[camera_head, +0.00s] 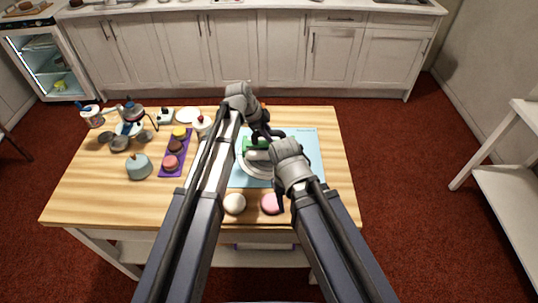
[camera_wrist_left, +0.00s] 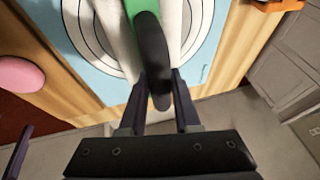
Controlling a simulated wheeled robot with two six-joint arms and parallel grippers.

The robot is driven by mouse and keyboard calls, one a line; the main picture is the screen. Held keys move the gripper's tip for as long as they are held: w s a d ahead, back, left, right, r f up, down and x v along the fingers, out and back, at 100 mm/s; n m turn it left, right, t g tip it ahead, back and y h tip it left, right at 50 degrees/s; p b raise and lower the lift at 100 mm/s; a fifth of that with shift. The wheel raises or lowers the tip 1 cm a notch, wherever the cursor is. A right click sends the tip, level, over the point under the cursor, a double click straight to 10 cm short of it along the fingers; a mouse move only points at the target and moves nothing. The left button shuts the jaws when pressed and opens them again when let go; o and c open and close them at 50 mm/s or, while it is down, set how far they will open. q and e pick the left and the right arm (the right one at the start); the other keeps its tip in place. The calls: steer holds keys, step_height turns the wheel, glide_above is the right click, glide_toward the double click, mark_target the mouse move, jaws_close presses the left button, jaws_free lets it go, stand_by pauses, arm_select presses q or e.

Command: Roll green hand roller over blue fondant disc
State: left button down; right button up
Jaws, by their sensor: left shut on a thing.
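The hand roller has a green frame (camera_head: 257,143), a dark handle (camera_wrist_left: 152,60) and a pale roller cylinder. My left gripper (camera_wrist_left: 162,92) is shut on its handle; in the head view this gripper (camera_head: 266,132) is over the mat's upper part. The roller is over the pale rings on the light blue mat (camera_head: 302,150); I cannot tell whether it touches anything. A pale round plate or ring (camera_head: 250,170) shows beneath it. I cannot make out a separate blue fondant disc. My right gripper (camera_head: 281,203) points down near the pink round; its fingers are too unclear to judge.
A cream round (camera_head: 235,204) and a pink round (camera_head: 269,204) lie at the near edge. A purple tray (camera_head: 166,168) holds several round cakes. A grey-blue domed item (camera_head: 139,167) and several small containers stand at the left. An orange item (camera_wrist_left: 278,5) is beyond the mat.

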arm_select(q)
steer(key=shift+s+f, duration=0.1)
steer(key=shift+s, duration=0.35)
steer(key=shift+w, duration=0.2)
steer(key=shift+w, duration=0.55)
steer(key=shift+w, duration=0.5)
stand_by(0.3)
steer(key=shift+s, duration=0.65)
